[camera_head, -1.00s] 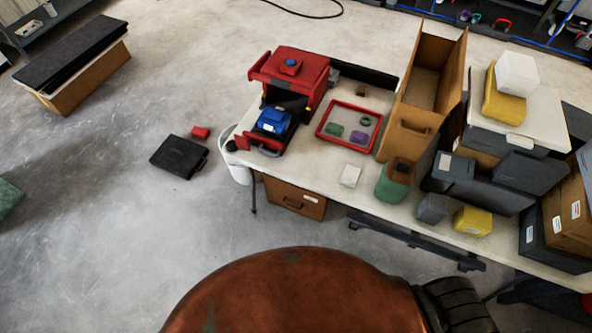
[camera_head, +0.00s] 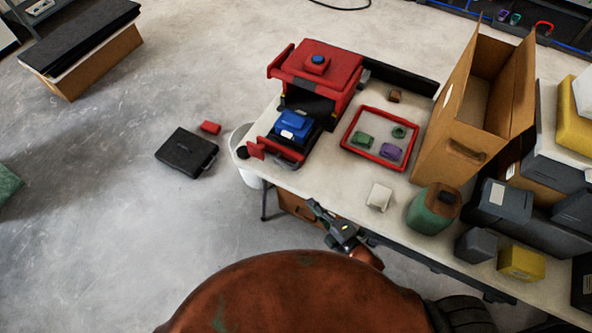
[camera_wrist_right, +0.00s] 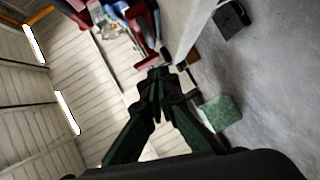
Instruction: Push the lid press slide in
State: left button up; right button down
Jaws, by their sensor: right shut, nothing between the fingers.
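The red lid press (camera_head: 325,68) with a blue knob on top stands at the left end of the white table. Its slide (camera_head: 291,150) is pulled out toward me, with a red front piece (camera_head: 256,150) and a blue object (camera_head: 293,125) on it. My right gripper (camera_head: 313,205) is at the table's front edge, apart from the slide and nearer to me. In the right wrist view its fingers (camera_wrist_right: 158,74) are shut and empty, with red parts of the press beyond the tips. My left gripper is not in view.
A red-rimmed tray (camera_head: 347,140) holds small coloured pieces right of the press. A white block (camera_head: 379,197), a green-brown canister (camera_head: 433,209) and an open cardboard box (camera_head: 455,150) stand further right. A black case (camera_head: 187,153) lies on the floor at left.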

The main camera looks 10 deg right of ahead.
jog(key=x, duration=0.4)
jog(key=d+b+x, duration=0.1)
jog(key=x, duration=0.3)
jog(key=w+r+x, duration=0.1)
jog(key=x, duration=0.3)
jog(key=shift+w+d+b, duration=0.1)
jog(key=shift+d+b, duration=0.05)
jog(key=shift+b, duration=0.2)
jog(key=shift+w+d+f, duration=0.1)
jog(key=shift+w+d, duration=0.05)
jog(key=shift+w, duration=0.3)
